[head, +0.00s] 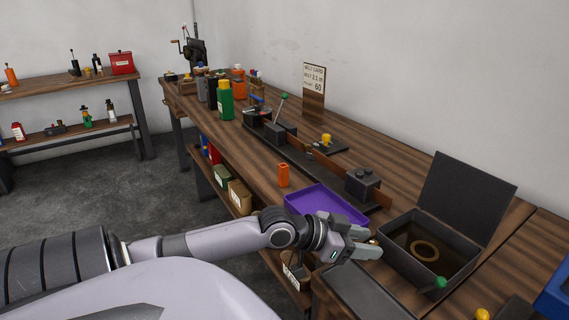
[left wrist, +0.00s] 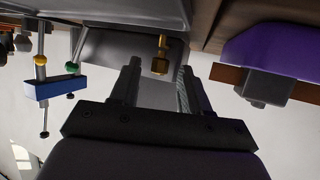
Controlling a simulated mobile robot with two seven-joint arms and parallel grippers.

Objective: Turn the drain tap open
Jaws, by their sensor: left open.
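The drain tap (left wrist: 160,56) is a small brass piece on the side of a dark grey open-lidded tank. The tank (head: 398,262) has dark liquid with a tan ring in it. My left gripper (head: 370,243) is at the tank's near left side, fingers pointing at it. In the left wrist view the open fingers (left wrist: 155,82) stand apart with the tap in line with the gap, near the tips; I see no contact. In the head view only a bit of brass (head: 374,240) shows between the fingertips. My right gripper is not in view.
A purple tray (head: 325,203) lies just behind my left gripper, with an orange cup (head: 283,175) beside it. A green knob (head: 440,283) stands at the tank's front corner. A dark flat panel (head: 370,295) lies in front of the tank. Tools and bottles crowd the bench's far end.

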